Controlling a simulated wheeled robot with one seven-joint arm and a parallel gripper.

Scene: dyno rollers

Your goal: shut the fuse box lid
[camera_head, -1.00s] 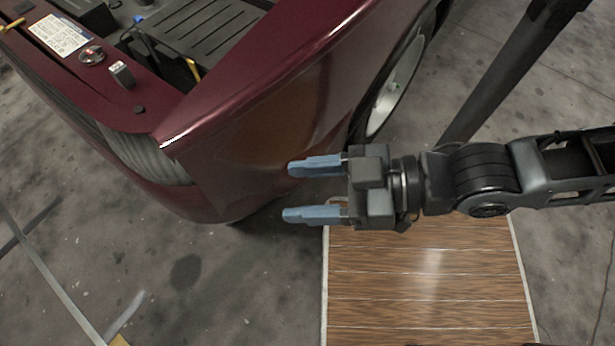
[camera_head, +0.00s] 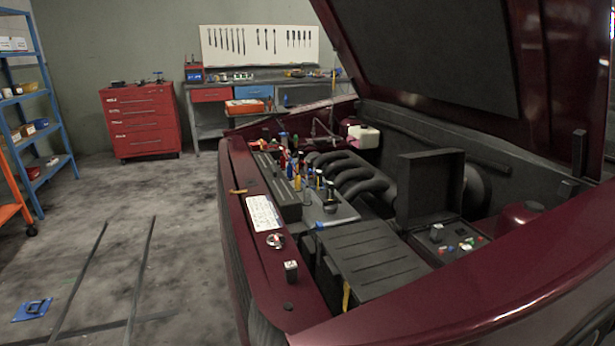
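The fuse box (camera_head: 428,243) sits in the engine bay of the dark red car, on the right side of the bay. Coloured fuses show inside it. Its black lid (camera_head: 428,185) stands open, roughly upright, at the box's far side. My gripper is out of view now, so its place relative to the lid cannot be seen.
The raised hood (camera_head: 430,50) hangs over the bay. A flat black ribbed cover (camera_head: 370,260) lies left of the fuse box. The car's red fender (camera_head: 480,300) runs along the near side. Hand tools stand on a tray (camera_head: 335,215). Floor left of the car is mostly clear.

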